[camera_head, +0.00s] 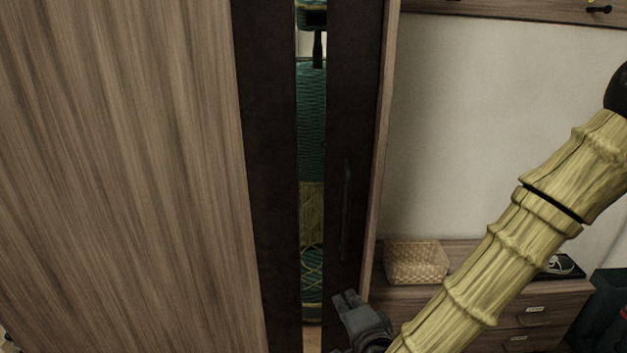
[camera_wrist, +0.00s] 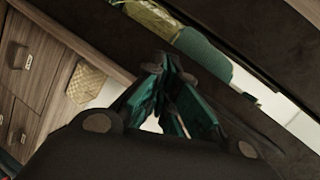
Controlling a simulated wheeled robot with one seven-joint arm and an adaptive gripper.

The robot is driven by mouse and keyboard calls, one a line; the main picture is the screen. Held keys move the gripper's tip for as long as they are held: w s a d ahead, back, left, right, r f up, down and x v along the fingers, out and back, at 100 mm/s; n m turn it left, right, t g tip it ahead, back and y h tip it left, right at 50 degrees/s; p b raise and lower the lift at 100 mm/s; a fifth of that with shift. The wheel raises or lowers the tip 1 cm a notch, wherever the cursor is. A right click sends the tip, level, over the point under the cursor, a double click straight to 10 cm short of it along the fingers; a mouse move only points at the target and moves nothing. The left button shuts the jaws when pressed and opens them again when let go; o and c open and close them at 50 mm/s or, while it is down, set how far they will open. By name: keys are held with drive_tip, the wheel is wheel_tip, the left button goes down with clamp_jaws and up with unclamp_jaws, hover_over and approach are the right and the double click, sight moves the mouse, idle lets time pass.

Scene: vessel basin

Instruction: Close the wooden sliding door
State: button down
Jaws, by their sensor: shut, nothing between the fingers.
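A wooden door panel (camera_head: 120,170) with vertical grain fills the left of the head view. A dark panel (camera_head: 275,180) borders its right edge. Right of a narrow strip is another dark panel (camera_head: 350,110) with a slim dark vertical handle (camera_head: 346,210). My gripper (camera_head: 347,302) is at the lower end of this panel, below the handle; contact cannot be told. In the wrist view my gripper (camera_wrist: 166,66) has its teal fingers drawn together with nothing held, in front of the dark panel (camera_wrist: 235,45).
The narrow strip (camera_head: 312,140) shows teal and yellow shapes; I cannot tell whether it is a mirror or a gap. Right of the panels, a woven basket (camera_head: 416,262) stands on a wooden drawer cabinet (camera_head: 480,305). Wall hooks (camera_head: 599,9) are at upper right.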

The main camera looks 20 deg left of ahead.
sight(309, 176)
drive_tip(key=a+r+m+t+y+p, duration=0.1)
drive_tip(key=a+r+t+p, duration=0.15)
drive_tip(key=r, duration=0.85)
drive_tip(key=a+r+m+t+y+p, duration=0.1)
drive_tip(key=a+r+m+p, duration=0.2)
drive_tip(key=r, duration=0.9)
drive_tip(key=shift+n, duration=0.6)
drive_tip(key=p+x, duration=0.1)
drive_tip(key=x, duration=0.2)
drive_tip(key=p+x, duration=0.1)
drive_tip(key=x, duration=0.2)
drive_tip(key=f+p+x, duration=0.1)
drive_tip(key=x, duration=0.3)
drive_tip(key=shift+w+d+p, duration=0.1)
drive_tip(key=shift+d+p, duration=0.1)
drive_tip(key=shift+p, duration=0.2)
